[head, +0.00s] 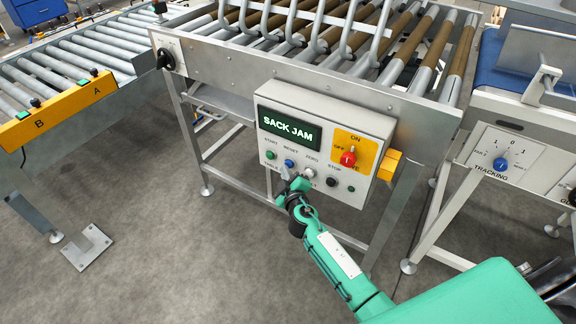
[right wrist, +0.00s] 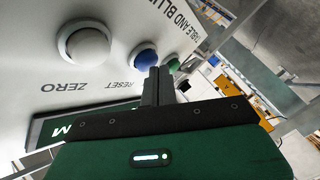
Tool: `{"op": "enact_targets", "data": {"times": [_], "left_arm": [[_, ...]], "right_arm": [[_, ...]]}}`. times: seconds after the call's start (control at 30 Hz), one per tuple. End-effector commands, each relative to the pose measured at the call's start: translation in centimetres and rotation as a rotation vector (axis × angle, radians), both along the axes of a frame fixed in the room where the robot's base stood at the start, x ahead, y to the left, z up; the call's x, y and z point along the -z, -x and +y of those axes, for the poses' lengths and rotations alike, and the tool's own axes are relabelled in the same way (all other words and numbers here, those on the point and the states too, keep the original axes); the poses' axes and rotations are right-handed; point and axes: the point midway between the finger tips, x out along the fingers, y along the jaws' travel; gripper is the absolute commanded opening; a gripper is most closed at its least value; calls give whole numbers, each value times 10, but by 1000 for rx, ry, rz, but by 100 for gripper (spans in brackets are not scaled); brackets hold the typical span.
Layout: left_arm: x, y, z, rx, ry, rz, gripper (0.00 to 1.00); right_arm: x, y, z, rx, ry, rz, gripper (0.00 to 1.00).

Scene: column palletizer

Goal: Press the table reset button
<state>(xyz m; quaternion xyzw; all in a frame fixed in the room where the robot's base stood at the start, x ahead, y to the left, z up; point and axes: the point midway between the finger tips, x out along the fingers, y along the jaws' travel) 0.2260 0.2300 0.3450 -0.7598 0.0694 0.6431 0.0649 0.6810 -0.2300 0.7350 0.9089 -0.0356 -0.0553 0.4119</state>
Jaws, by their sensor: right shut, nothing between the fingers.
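The blue reset button (head: 289,163) is on the front of the control box (head: 348,122), between the green start button (head: 270,155) and the white zero button (head: 309,172). In the right wrist view the reset button (right wrist: 145,56) is a blue dome beside its RESET label. My right gripper (head: 297,184) is shut and empty, just below the reset and zero buttons in the head view. In the right wrist view its fingertips (right wrist: 160,70) overlap the lower edge of the reset button; I cannot tell whether they touch it. My left gripper is not in view.
The box's screen (head: 289,130) reads SACK JAM. A red knob (head: 348,157) on a yellow plate and a dark stop button (head: 330,181) sit to the right. A roller table (head: 290,60) stands behind the box. Open floor (head: 150,240) lies at the left.

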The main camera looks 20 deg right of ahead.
Motion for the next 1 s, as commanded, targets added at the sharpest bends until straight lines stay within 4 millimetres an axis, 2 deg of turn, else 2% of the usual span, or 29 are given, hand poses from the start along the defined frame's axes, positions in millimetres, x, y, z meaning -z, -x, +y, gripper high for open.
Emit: {"op": "enact_targets", "data": {"times": [1.0], "left_arm": [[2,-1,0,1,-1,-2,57]], "right_arm": [[0,-4,-6,1,0,0,0]]}}
